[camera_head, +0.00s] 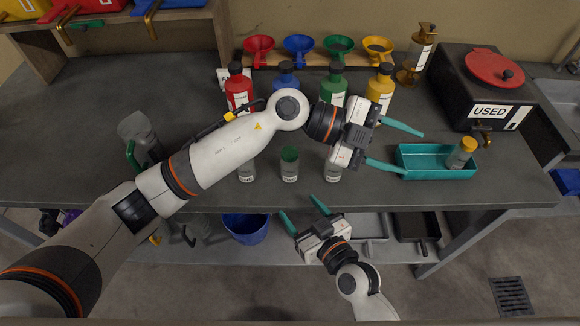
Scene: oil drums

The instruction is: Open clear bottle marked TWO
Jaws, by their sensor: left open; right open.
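Three small clear bottles with pale labels stand in a row near the bench's front edge. The left one (247,172) has its top hidden by my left arm. The middle one (289,170) has a green cap. The right one (333,174) has its top hidden by my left gripper's body. Their labels are too small for me to tell which reads TWO. Another small clear bottle (460,157) with a yellow cap is in the teal tray. My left gripper (413,153) is open and empty, above the bench left of the tray. My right gripper (298,205) is open and empty at the bench's front edge, below the middle bottle.
The teal tray (436,173) is at the bench's right. Red (239,91), blue (285,79), green (333,86) and yellow (380,88) bottles stand behind, before a funnel rack. A dark USED box (488,93) stands back right. The bench (80,140) is clear at left.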

